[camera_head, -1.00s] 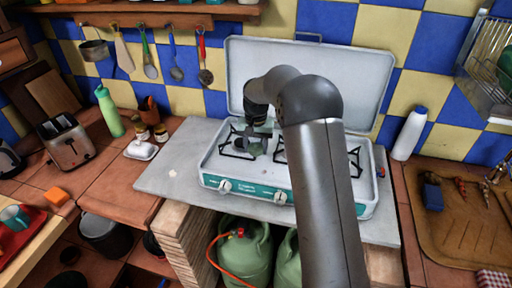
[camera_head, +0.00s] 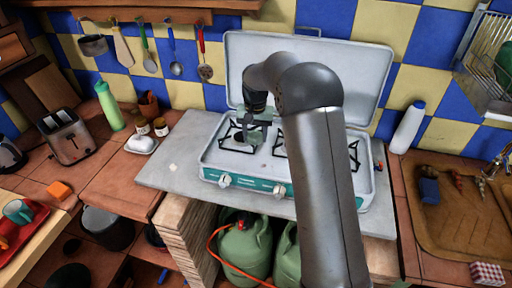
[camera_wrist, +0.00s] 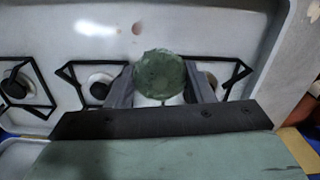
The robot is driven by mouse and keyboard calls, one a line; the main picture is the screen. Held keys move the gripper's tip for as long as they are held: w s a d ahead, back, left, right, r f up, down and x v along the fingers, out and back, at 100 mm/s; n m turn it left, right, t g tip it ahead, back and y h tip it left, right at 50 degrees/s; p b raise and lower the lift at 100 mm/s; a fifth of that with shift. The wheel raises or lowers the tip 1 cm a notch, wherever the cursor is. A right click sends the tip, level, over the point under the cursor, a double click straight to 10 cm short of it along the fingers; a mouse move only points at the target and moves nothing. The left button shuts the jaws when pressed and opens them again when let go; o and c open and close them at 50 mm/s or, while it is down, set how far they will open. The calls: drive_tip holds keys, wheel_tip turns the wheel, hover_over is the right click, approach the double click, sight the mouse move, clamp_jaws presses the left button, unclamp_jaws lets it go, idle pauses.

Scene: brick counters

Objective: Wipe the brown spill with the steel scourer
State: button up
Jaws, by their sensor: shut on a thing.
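My gripper (camera_wrist: 160,90) is shut on a round, rough grey-green pad, the steel scourer (camera_wrist: 160,73), in the wrist view. The scourer sits between the two dark fingers. In the head view my gripper (camera_head: 252,134) points down over the left part of the white camping stove (camera_head: 210,168). I cannot tell whether the scourer touches the stove top. A small brownish spot (camera_wrist: 136,28), which looks like the brown spill, is on the pale stove surface beyond the scourer in the wrist view. In the head view I cannot make the spill out clearly.
The stove's raised lid (camera_head: 350,75) stands behind my gripper. Black pan supports (camera_wrist: 29,85) rise around the burners. A white bottle (camera_head: 407,128) stands to the right; a toaster (camera_head: 66,135) and green bottle (camera_head: 108,105) stand to the left. The grey slab left of the stove is mostly clear.

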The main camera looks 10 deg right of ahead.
drive_tip(key=shift+s+d+f+b, duration=0.2)
drive_tip(key=shift+s+f+b, duration=0.1)
drive_tip(key=shift+b, duration=0.4)
drive_tip(key=b, duration=0.7)
hover_over(266, 169)
wheel_tip(266, 169, down, 8)
drive_tip(key=b, duration=0.5)
drive_tip(key=shift+s+f, duration=0.1)
drive_tip(key=shift+s, duration=0.05)
drive_tip(key=shift+w+d+f+p, duration=0.1)
drive_tip(key=shift+w+d+p, duration=0.2)
drive_tip(key=shift+w, duration=0.35)
drive_tip(key=shift+w+d+f+p, duration=0.1)
drive_tip(key=shift+w+d+p, duration=0.15)
drive_tip(key=shift+w, duration=0.35)
drive_tip(key=shift+w+d+p, duration=0.25)
drive_tip(key=shift+w+d, duration=0.05)
drive_tip(key=shift+w, duration=0.35)
drive_tip(key=shift+s+a+b, duration=0.3)
drive_tip(key=shift+s+b, duration=0.05)
drive_tip(key=shift+s, duration=0.25)
drive_tip(key=shift+s+a+b, duration=0.25)
drive_tip(key=shift+s+b, duration=0.05)
drive_tip(key=shift+s, duration=0.3)
drive_tip(key=shift+s+a+b, duration=0.3)
drive_tip(key=shift+s+b, duration=0.05)
drive_tip(key=shift+s, duration=0.25)
wheel_tip(266, 169, up, 8)
drive_tip(key=p, duration=0.5)
drive_tip(key=shift+p, duration=0.4)
